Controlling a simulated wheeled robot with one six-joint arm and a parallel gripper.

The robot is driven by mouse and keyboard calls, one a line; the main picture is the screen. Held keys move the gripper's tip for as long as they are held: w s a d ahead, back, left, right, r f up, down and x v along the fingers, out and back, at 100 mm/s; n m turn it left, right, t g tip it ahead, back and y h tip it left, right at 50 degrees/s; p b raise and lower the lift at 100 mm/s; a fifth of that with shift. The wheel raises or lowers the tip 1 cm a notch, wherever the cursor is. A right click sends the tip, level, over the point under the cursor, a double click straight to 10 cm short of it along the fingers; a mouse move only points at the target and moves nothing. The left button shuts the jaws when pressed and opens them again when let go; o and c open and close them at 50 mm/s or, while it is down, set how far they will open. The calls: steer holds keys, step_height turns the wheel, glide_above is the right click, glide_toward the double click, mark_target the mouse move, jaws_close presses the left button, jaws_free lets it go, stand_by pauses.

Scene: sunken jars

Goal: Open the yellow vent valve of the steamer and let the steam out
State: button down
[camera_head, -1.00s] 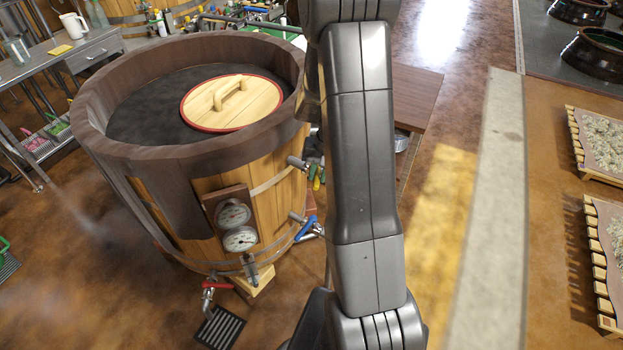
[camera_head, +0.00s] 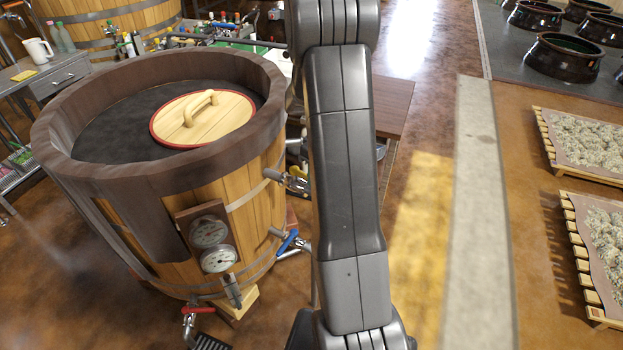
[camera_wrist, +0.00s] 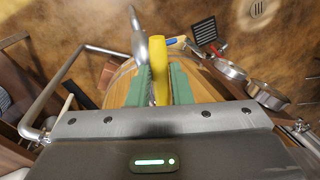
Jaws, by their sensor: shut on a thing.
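The steamer (camera_head: 258,205) is a large wooden vat left of my arm in the head view, with a round red-rimmed lid (camera_head: 235,112) lying on its dark top. In the wrist view, the yellow vent valve handle (camera_wrist: 158,62) stands between the green-padded fingers of my gripper (camera_wrist: 160,78), which is shut on it. A grey metal pipe (camera_wrist: 139,45) shows just beside the handle. In the head view my arm hides the yellow handle and most of my gripper. I cannot tell how far the valve is turned, and no clear steam shows.
A blue-handled valve (camera_head: 288,241), a red-handled valve (camera_head: 190,312) and two gauges (camera_head: 213,245) are on the steamer's side. A brown table (camera_head: 393,100) stands behind my arm. Dark jars (camera_head: 565,57) and grain trays (camera_head: 590,150) lie right; the floor strip between is clear.

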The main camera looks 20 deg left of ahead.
steer(key=shift+w+d+n, duration=0.1)
steer(key=shift+w+n, duration=0.35)
steer(key=shift+n, duration=0.25)
steer(key=c, duration=1.3)
jaws_free()
steer(key=shift+r, duration=0.1)
step_height(320, 180, up, 14)
steer(key=w, duration=0.2)
steer(key=shift+w+d+f, duration=0.25)
steer(key=shift+w+d, duration=0.1)
steer(key=shift+d, duration=0.05)
steer(key=shift+f, duration=0.15)
steer(key=s+f, duration=0.1)
steer(key=f, duration=0.3)
steer(key=s+f, duration=0.1)
steer(key=f, duration=0.8)
steer(key=shift+s+a+f, duration=0.2)
steer(key=shift+s+a, duration=0.2)
